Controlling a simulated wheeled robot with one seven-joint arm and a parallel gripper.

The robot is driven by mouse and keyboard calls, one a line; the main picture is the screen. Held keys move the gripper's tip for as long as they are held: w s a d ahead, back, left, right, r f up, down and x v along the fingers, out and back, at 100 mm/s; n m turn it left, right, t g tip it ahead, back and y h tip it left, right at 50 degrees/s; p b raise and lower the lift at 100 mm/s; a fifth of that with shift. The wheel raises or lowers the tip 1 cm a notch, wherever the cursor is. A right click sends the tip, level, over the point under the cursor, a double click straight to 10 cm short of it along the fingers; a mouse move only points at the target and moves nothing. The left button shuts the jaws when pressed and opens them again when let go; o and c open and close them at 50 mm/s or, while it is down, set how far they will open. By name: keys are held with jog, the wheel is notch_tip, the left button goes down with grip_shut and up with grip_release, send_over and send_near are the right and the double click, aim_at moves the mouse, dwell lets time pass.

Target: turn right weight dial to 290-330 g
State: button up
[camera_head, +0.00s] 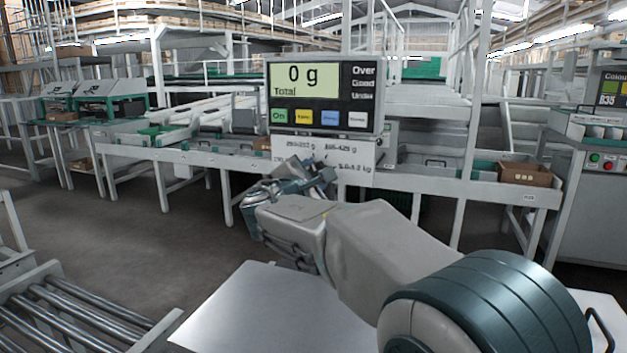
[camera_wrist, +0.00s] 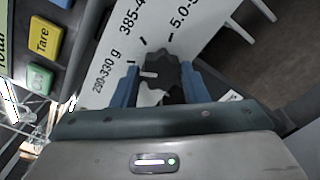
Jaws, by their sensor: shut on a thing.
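The black weight dial (camera_wrist: 160,70) sits on a white label plate in the wrist view. My gripper (camera_wrist: 163,76) is shut on it, with one blue finger on each side. A short white pointer line on the dial points left, toward the 290-330 g side; I cannot tell if it meets that mark exactly. The 385 label and the 5.0 label are further up the plate. In the head view my gripper (camera_head: 318,178) is at the label plate (camera_head: 345,152) under the scale display (camera_head: 320,95), which reads 0 g; the dial is hidden there.
Green, yellow and blue buttons, one marked Tare (camera_wrist: 43,41), are just left of the plate. A conveyor bench runs behind the display, with a brown crate (camera_head: 524,173) at right. A roller conveyor (camera_head: 80,315) is at lower left, and a pale tabletop (camera_head: 262,310) is below my arm.

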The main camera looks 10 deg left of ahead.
dwell(0.3)
jog(key=o, duration=1)
jog(key=s, duration=0.4)
jog(key=s+a+p, duration=0.1)
jog(key=s, duration=0.4)
jog(key=s+a, duration=0.1)
jog(key=s, duration=0.3)
jog(key=shift+s+p, duration=0.4)
